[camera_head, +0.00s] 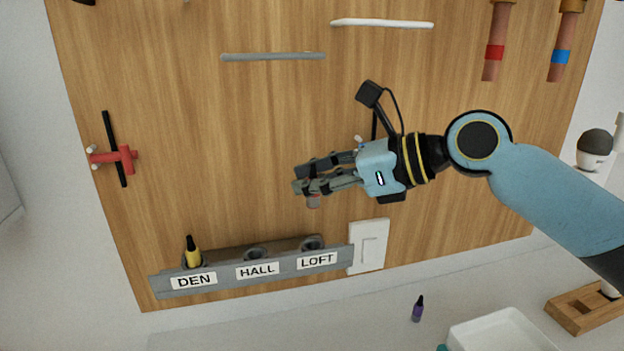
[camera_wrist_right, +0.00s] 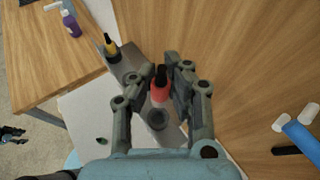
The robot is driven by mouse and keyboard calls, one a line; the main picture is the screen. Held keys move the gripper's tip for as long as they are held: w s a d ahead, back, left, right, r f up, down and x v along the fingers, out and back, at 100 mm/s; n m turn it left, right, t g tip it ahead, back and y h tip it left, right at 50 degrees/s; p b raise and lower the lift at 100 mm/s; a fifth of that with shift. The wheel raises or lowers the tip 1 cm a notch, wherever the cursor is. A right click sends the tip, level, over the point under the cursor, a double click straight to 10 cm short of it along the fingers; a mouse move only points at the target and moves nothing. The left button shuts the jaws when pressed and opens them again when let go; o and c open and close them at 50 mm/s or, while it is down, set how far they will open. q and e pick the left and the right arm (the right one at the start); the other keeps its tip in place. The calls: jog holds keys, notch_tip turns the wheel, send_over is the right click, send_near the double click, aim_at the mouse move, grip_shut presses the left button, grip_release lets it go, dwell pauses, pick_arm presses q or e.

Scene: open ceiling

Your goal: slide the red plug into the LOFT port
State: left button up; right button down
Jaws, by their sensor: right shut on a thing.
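My right gripper (camera_head: 303,178) is shut on the red plug (camera_wrist_right: 160,93), which has a black end. The LOFT label (camera_head: 317,260) is on the front of the grey strip. In the wrist view a round grey port (camera_wrist_right: 158,118) shows just beyond the plug; its label is hidden. A small dark gripper-like shape (camera_wrist_right: 12,134) at the left edge may be my left gripper; its jaws are unclear.
A yellow plug (camera_head: 193,257) stands in the DEN port; the HALL port (camera_head: 254,253) looks empty. A white switch plate (camera_head: 369,247) is right of the strip. A red-handled tool (camera_head: 120,159) hangs left.

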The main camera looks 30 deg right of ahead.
aim_at(312, 205)
jog(key=shift+w+d+r+p, duration=0.1)
jog(key=shift+p, duration=0.45)
notch_tip(312, 205, down, 4)
jog(key=shift+f+b, duration=0.1)
jog(key=shift+b, duration=0.5)
pick_arm(q)
jog(key=shift+w+d+f+b, duration=0.2)
jog(key=shift+w+f+b, duration=0.15)
pick_arm(e)
jog(key=shift+f, duration=0.9)
pick_arm(q)
jog(key=shift+r, duration=0.2)
jog(key=shift+a+r+p, duration=0.1)
jog(key=shift+r+p, duration=0.45)
jog(key=shift+p, duration=0.2)
jog(key=shift+r, duration=0.2)
pick_arm(e)
jog(key=shift+p, duration=0.4)
pick_arm(q)
jog(key=shift+r, duration=0.25)
jog(key=shift+f+b, duration=0.35)
jog(key=shift+f, duration=0.05)
pick_arm(e)
jog(key=shift+f, duration=1.35)
